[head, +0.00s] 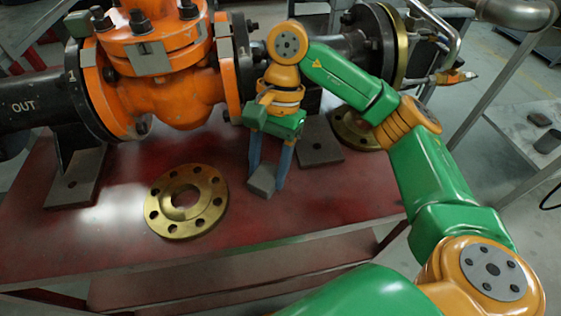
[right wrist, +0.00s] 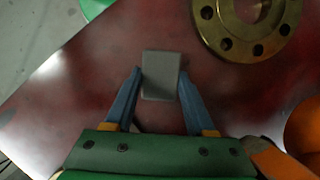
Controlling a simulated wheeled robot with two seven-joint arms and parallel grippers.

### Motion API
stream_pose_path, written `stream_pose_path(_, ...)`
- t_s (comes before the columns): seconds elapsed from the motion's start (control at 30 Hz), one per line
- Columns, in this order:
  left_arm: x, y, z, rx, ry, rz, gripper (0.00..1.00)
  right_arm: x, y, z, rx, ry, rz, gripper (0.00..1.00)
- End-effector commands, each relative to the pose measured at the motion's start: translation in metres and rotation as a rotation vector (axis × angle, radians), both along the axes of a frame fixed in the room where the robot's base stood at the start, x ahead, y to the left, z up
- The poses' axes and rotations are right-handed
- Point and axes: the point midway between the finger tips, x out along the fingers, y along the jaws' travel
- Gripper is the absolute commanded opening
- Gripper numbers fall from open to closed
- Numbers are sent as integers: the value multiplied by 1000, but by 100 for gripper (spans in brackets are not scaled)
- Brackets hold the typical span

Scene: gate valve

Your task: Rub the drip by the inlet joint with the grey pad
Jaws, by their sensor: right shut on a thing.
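The grey pad (head: 262,181) is a small grey block between the fingers of my right gripper (head: 268,182), over the red table beside the brass flange ring. In the right wrist view the pad (right wrist: 161,76) sits between the two blue fingertips (right wrist: 160,73). I cannot tell whether it touches the table. The orange gate valve (head: 172,88) stands behind, with its pipe marked OUT at left. The joint on its right side (head: 232,65) is partly hidden by my right wrist and arm. I cannot make out a drip there. My left gripper is not in view.
A brass flange ring (head: 186,201) lies on the red table (head: 110,235) left of the pad. Another brass ring (head: 358,130) lies behind my right arm, near a grey foot plate (head: 319,143). The front left of the table is clear.

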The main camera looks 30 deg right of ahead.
Motion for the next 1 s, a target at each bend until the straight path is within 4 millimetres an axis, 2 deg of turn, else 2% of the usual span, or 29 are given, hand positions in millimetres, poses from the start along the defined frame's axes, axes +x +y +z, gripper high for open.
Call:
stream_pose_path(0.2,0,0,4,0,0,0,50,6,21,-1,0,0,1,0)
stream_pose_path(0.37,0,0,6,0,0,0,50,10,22,1,0,-2,-1,0)
stream_pose_path(0.6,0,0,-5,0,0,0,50,3,-3,-5,-1,-1,-2,0)
stream_pose_path(0.87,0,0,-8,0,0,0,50,-2,-19,-5,-5,2,-1,0)
stream_pose_path(1.0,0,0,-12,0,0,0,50,-7,-36,-5,-6,4,-3,0)
